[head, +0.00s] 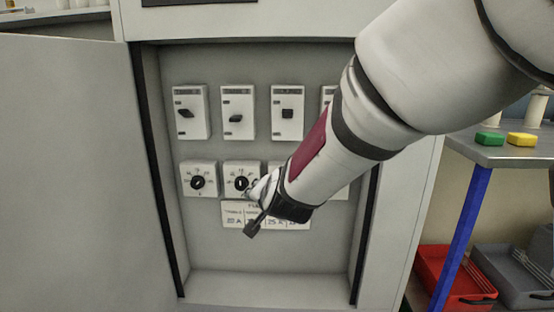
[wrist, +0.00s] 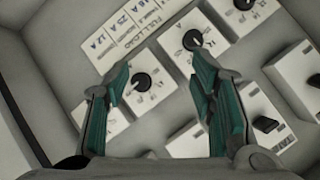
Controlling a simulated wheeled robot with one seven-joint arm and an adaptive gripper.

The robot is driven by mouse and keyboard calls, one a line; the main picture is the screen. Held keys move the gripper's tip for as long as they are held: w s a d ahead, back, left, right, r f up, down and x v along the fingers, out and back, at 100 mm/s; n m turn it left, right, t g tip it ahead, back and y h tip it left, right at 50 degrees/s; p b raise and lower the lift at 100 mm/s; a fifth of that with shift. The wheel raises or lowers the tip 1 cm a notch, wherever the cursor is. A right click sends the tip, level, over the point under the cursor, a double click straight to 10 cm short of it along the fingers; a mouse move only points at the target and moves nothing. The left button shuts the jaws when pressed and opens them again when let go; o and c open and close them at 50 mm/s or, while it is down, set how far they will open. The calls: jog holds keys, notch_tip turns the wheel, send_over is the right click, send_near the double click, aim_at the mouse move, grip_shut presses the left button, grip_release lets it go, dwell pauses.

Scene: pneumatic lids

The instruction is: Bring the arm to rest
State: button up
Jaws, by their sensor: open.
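My gripper (head: 252,208) is in front of the lower part of an open cabinet, near the second dial (head: 241,183) of the lower row. In the wrist view my gripper (wrist: 160,64) has its two teal-padded fingers spread apart with nothing held between them. A black dial (wrist: 141,82) on a white plate shows in the gap between the fingers, behind them. I cannot tell how far the fingertips are from the panel. My arm (head: 340,145) reaches in from the upper right and hides part of the right-hand switches and dials.
The cabinet door (head: 75,180) stands open at left. Switches (head: 287,112) line the upper row; a label plate (head: 233,214) is below the dials. At right, a table (head: 510,152) bears green and yellow blocks, with a red bin (head: 455,280) and grey bin (head: 515,278) below.

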jog(key=s+d+n+g+h, duration=0.15)
jog(key=s+d+g, duration=0.4)
jog(key=s, duration=0.85)
jog(key=s+d+n+g, duration=0.2)
jog(key=s+d, duration=0.7)
jog(key=s, duration=0.6)
jog(key=s+d+n+g+h, duration=0.15)
jog(key=s+d+g, duration=0.25)
jog(key=s+d, duration=0.7)
jog(key=s+a+r+t+p, duration=0.1)
jog(key=s+r+t+p, duration=0.1)
jog(key=r+p, duration=1.5)
jog(key=s+a+r+n+t+p, duration=0.1)
jog(key=s+a+r+t+p, duration=0.1)
jog(key=r+p, duration=1.6)
notch_tip(320, 180, up, 3)
jog(key=shift+f, duration=0.1)
